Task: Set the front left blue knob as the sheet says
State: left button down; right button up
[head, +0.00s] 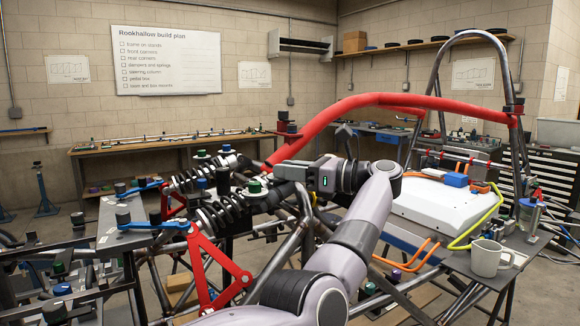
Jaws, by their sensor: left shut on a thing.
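My left gripper (277,173) points left beside the upper end of the nearer black coil damper (222,212). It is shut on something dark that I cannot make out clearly. A green-topped knob (254,186) stands just left of its fingertips. A dark blue knob (222,180) stands further left, and a blue-topped knob (226,148) sits on the farther damper (195,179). I cannot tell which knob is the front left one. The white build plan sheet (165,60) on the back wall lists several unticked lines; no knob setting is readable on it. My right gripper is not in view.
Blue-handled tools (155,225) lie at left. Smaller sheets hang on the walls.

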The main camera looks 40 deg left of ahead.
pick_arm(q)
jog(key=shift+f, duration=0.1)
dwell(0.4)
jog(key=c, duration=0.9)
grip_release()
